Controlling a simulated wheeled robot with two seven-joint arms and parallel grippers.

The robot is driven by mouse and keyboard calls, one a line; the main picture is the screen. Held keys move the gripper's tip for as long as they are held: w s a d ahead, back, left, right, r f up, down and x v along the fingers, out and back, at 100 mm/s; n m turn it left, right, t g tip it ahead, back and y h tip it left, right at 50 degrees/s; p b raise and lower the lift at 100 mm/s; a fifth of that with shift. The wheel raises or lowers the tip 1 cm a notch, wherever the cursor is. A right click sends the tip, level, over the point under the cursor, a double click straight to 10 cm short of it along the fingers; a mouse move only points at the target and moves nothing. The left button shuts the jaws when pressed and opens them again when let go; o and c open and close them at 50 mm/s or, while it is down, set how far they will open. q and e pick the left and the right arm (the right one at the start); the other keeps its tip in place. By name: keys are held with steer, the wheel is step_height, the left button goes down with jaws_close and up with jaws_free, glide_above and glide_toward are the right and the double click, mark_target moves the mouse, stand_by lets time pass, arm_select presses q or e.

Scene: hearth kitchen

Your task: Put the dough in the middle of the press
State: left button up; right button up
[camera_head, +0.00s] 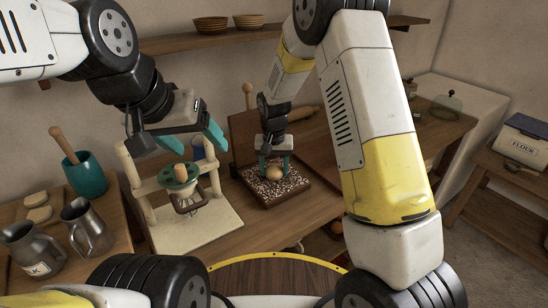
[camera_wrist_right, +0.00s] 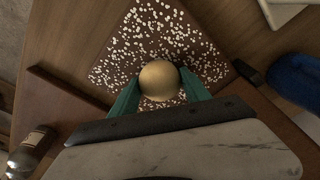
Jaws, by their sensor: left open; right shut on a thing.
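The dough (camera_head: 275,173) is a tan ball over a dark board (camera_head: 302,196) speckled with white. My right gripper (camera_head: 273,166) is shut on it from both sides. In the right wrist view the dough (camera_wrist_right: 159,78) sits between the teal fingertips; I cannot tell whether it touches the board. The press (camera_head: 215,232) stands left of the board, with a cream base and posts and a green round part with a wooden knob. My left gripper (camera_head: 192,143) is open and empty above the press, near its top. The middle of the press is partly hidden by its upper parts.
A teal pot (camera_head: 86,178) with a wooden handle, metal jugs (camera_head: 88,228) and pale rounds (camera_head: 38,207) stand at the left. A shelf (camera_head: 160,44) with bowls (camera_head: 211,25) runs above. A flour box (camera_head: 523,137) is far right.

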mark_target(274, 178)
steer(key=shift+f, duration=0.15)
steer(key=o, duration=1)
step_height(274, 178, up, 11)
steer(key=s, duration=0.1)
steer(key=s+d+r+t+y, duration=0.2)
steer(key=s+d+r, duration=0.6)
steer(key=s+r, duration=0.3)
steer(key=s+d+r+t, duration=0.1)
steer(key=s+d+r, duration=0.1)
steer(key=s, duration=0.5)
steer(key=s+d+r+t, duration=0.1)
steer(key=s+d+r, duration=0.1)
steer(key=s+d, duration=0.2)
steer(key=shift+s+r+n+t, duration=0.4)
steer(key=shift+s, duration=1.15)
steer(key=shift+d, duration=0.1)
